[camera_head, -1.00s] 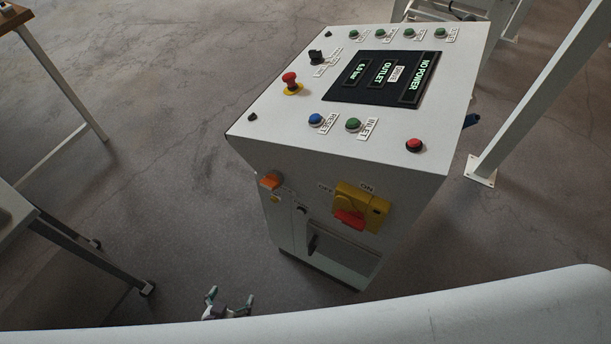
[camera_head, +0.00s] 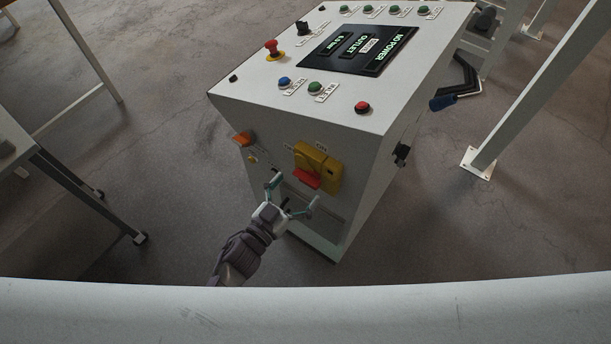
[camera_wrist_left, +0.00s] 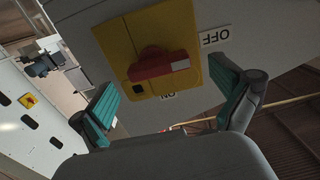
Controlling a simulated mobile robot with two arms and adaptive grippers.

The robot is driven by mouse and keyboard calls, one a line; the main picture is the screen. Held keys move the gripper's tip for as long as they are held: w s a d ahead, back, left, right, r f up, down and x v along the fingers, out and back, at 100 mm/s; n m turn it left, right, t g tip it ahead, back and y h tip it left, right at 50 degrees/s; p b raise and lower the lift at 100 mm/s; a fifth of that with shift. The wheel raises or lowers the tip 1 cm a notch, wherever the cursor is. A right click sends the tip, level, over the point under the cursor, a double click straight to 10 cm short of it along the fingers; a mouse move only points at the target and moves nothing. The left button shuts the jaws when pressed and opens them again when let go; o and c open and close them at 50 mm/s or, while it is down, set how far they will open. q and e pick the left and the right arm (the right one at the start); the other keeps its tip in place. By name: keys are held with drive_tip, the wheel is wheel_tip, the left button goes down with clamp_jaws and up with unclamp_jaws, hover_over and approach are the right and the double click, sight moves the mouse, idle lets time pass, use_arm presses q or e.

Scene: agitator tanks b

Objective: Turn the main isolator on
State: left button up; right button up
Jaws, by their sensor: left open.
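The main isolator is a yellow plate (camera_head: 325,162) with a red handle (camera_head: 307,179) on the front face of the control cabinet (camera_head: 300,125). In the left wrist view the red handle (camera_wrist_left: 160,66) lies across the yellow plate (camera_wrist_left: 182,22), with an OFF label (camera_wrist_left: 216,38) on one side and an ON label partly hidden below. My left gripper (camera_head: 292,194) is open and empty, just below and in front of the handle. In the wrist view its fingers (camera_wrist_left: 170,98) stand apart on either side of the handle, not visibly touching it. The display (camera_head: 362,47) reads NO POWER. My right gripper is not in view.
The cabinet top carries a red emergency button (camera_head: 272,47), a blue button (camera_head: 284,83), a green button (camera_head: 316,88) and a red button (camera_head: 362,107). An orange knob (camera_head: 242,139) sits left of the isolator. A white post (camera_head: 510,100) stands at right, a table frame at left.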

sight(303, 182)
use_arm(q)
drive_tip(key=x, duration=0.2)
drive_tip(key=shift+w+d, duration=0.2)
drive_tip(key=shift+d, duration=0.05)
drive_tip(key=shift+w+d, duration=0.25)
drive_tip(key=shift+w, duration=0.15)
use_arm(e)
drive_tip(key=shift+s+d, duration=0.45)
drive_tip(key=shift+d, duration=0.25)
use_arm(q)
drive_tip(key=c, duration=1.1)
